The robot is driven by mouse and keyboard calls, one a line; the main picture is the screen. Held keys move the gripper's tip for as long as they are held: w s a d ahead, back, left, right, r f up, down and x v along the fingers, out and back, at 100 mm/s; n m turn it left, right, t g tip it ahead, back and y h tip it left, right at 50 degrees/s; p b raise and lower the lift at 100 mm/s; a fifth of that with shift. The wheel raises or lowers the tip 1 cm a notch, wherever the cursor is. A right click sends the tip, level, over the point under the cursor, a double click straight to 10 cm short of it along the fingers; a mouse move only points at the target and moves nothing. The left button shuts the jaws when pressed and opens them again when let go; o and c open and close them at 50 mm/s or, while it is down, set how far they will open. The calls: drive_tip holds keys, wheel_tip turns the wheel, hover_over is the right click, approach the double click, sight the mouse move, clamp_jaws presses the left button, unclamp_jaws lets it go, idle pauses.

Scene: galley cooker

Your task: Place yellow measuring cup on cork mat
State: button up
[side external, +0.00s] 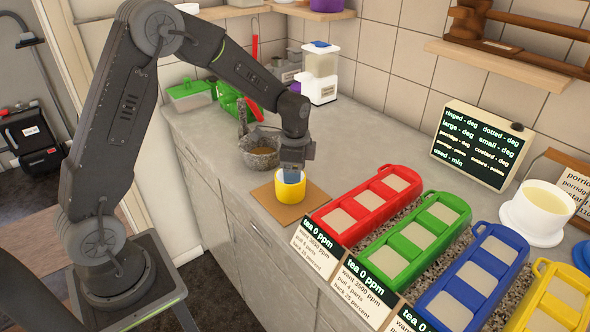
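The yellow measuring cup (293,197) is upright over the brown cork mat (268,201) near the front edge of the counter. Its base seems to be on the mat or very close to it; I cannot tell if they touch. My gripper (291,177) points straight down at the cup, with its bluish fingers at or inside the cup's rim. The fingertips are partly hidden by the cup wall, so I cannot tell whether they grip it.
A red tray (367,206) stands close to the right of the mat, then green (416,238) and blue (473,281) ones. A grey stone-like bowl (260,152) is behind the mat. A white bowl (536,214) and a lettered board (482,146) stand further right. The back counter middle is clear.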

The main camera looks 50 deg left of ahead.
drive_tip(key=o, duration=0.4)
wheel_tip(320, 180, up, 12)
drive_tip(key=shift+r, duration=0.1)
drive_tip(key=s+d+r+n+t, duration=0.2)
drive_tip(key=s+d+r+n, duration=0.2)
drive_tip(key=s+r, duration=0.45)
drive_tip(key=s+d+n+t, duration=0.1)
drive_tip(key=s+n, duration=0.1)
drive_tip(key=s, duration=0.3)
drive_tip(key=s+d+f+n+t, duration=0.1)
drive_tip(key=s+n, duration=0.1)
drive_tip(key=s, duration=0.2)
drive_tip(key=s+d+f+n+t, duration=0.1)
drive_tip(key=s, duration=0.4)
drive_tip(key=shift+s+d+f+n+t, duration=0.15)
drive_tip(key=shift+s+d+n+t, duration=0.15)
drive_tip(key=shift+d+n, duration=0.1)
